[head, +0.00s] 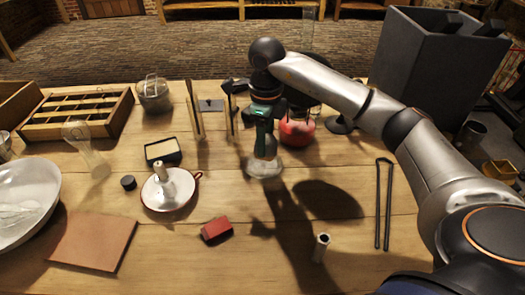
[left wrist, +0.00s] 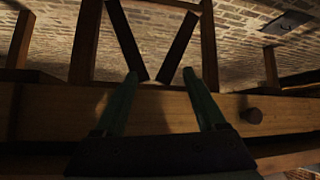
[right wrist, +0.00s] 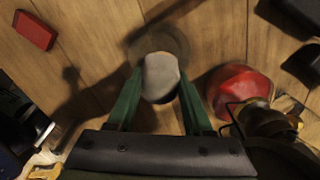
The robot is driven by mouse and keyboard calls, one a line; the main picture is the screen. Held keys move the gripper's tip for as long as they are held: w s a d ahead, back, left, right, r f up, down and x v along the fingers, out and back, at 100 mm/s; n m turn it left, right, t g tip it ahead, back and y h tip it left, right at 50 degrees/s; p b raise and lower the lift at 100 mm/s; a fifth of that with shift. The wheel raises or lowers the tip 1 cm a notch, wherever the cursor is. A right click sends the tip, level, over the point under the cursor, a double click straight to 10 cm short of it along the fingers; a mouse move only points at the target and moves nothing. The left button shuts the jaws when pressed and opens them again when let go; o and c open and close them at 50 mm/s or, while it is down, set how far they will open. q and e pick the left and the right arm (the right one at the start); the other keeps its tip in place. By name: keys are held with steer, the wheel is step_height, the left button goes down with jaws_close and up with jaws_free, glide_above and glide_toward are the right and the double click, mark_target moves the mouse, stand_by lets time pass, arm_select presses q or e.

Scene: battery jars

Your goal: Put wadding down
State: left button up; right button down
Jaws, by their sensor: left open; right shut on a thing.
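My right gripper (head: 265,145) points down over the middle of the table and is shut on a pale grey, rounded piece, which looks like the wadding (right wrist: 160,77). In the right wrist view the piece sits between the green fingertips (right wrist: 160,92). Just below it, a clear, round glass-like thing (head: 264,168) stands on the table; its ring also shows in the right wrist view (right wrist: 160,38). I cannot tell whether the wadding touches it. My left gripper (left wrist: 160,75) is open and empty, facing wooden beams and a brick surface; it is outside the head view.
A red round vessel (head: 297,130) stands close right of my right gripper. A white candle holder (head: 170,190) and a black-edged box (head: 163,151) are to the left. Long tongs (head: 380,205) lie at right.

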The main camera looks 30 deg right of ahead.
steer(key=shift+w+a+f, duration=0.15)
steer(key=shift+a+f, duration=0.05)
steer(key=shift+f, duration=1.75)
steer(key=shift+f, duration=0.2)
steer(key=shift+c, duration=1.5)
jaws_free()
steer(key=shift+r, duration=0.1)
step_height(320, 180, up, 12)
steer(key=shift+r+p, duration=0.15)
steer(key=shift+p, duration=0.45)
